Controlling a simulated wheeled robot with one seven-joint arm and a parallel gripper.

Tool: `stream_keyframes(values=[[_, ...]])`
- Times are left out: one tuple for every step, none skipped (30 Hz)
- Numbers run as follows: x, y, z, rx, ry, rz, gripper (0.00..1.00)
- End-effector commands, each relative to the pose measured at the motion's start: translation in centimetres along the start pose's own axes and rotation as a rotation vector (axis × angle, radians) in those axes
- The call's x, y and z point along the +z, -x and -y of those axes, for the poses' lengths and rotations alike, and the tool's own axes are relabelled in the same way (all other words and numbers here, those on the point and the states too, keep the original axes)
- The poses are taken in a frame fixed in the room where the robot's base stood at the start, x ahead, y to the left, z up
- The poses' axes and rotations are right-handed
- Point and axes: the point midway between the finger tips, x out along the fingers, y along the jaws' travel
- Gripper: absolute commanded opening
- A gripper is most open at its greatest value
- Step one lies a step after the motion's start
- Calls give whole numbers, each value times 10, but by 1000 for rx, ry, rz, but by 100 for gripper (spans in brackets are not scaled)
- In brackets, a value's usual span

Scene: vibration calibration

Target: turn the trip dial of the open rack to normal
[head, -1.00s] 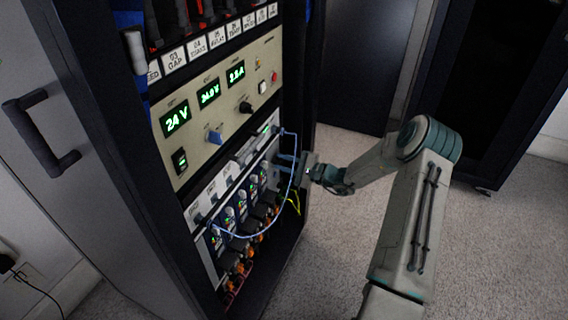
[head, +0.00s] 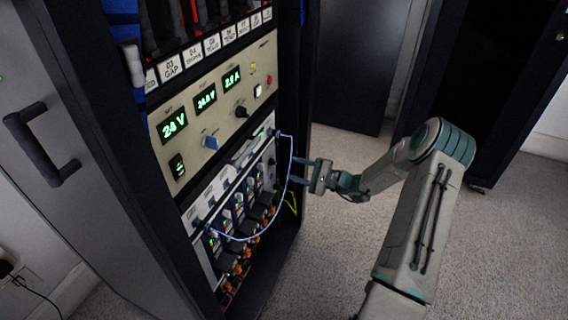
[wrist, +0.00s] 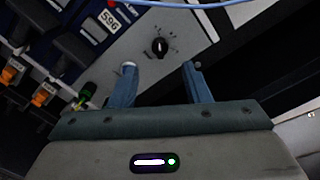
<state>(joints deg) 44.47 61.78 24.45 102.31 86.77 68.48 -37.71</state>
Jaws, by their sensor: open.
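The trip dial (wrist: 160,47) is a small black knob with a pale pointer mark, on a light panel with tiny markings around it. The pointer looks roughly upward in the wrist view, and the markings are too small to read. The open rack (head: 178,200) stands at the left in the head view, and the dial shows there only as a dark spot (head: 271,162). My gripper (wrist: 160,68) is open and empty, its two blue fingers pointing toward the dial.
A blue cable (head: 289,165) loops across the panel between the rack and my fingers. Above is a beige power supply panel (head: 207,125) with green displays and knobs. Modules with orange connectors (head: 247,250) sit lower down. Carpet to the right is clear.

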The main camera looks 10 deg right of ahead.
Motion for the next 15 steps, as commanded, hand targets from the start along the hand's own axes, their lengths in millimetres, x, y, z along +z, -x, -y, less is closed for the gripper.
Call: stream_keyframes(values=[[1,14,3,-2,-1,-3,43],[0,20,3,-2,-1,-4,43],[1,29,2,-1,0,-3,43],[1,35,2,-2,0,-3,43],[0,41,2,-2,0,-2,43],[1,48,2,0,0,-2,43],[0,54,1,0,-1,-3,43],[0,58,1,-1,-1,-2,43],[0,63,1,0,0,-1,43],[0,66,1,0,0,0,43],[0,69,1,0,0,0,43],[0,73,0,0,0,-1,43],[0,75,0,0,-1,-1,43],[0,76,0,0,-1,-1,43],[0,77,0,1,-1,0,43]])
